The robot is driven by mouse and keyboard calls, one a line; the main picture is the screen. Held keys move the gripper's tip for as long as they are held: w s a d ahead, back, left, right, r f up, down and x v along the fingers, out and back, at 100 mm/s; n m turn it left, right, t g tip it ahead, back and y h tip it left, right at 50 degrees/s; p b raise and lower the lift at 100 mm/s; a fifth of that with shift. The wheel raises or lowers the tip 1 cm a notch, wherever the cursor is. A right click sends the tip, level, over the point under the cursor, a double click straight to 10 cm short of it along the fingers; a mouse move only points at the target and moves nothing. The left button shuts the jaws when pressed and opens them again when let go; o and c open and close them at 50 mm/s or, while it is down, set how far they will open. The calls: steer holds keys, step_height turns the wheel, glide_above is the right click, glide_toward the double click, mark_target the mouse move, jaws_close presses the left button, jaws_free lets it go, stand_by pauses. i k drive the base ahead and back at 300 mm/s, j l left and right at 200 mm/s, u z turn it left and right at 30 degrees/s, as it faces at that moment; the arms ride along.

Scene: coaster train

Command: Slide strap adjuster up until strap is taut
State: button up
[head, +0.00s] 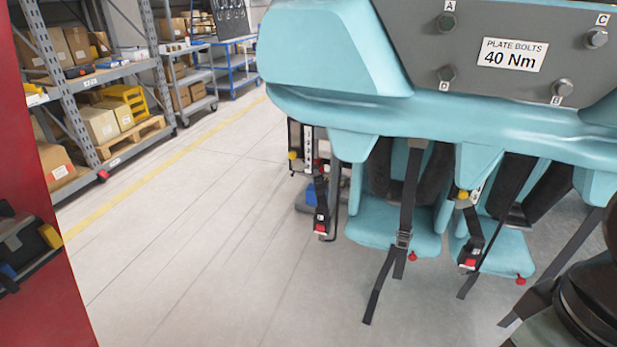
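A dark strap (410,190) hangs down in front of the left teal seat (365,222). A metal strap adjuster (403,239) sits on it near the seat's front edge. Below the adjuster, a loose dark strap tail (377,290) hangs down at a slant, with a shorter end beside it. Another strap (470,285) hangs by the right teal seat (508,252), partly hidden. Red-ended buckles (321,222) hang at the left seat's side and between the seats (469,262). My gripper is not in view; a dark rounded part at lower right looks like my arm.
The teal car body with a grey bolt plate (480,60) overhangs the seats. Grey shelves (125,75) with boxes and a blue cart (235,65) stand at the back left. A red panel (75,290) is at the left edge. The floor between is clear.

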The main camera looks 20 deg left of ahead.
mark_target(293, 152)
steer(key=i+l+u, duration=0.15)
steer(key=i+u, duration=0.15)
steer(key=i, duration=0.35)
steer(key=u, duration=1.45)
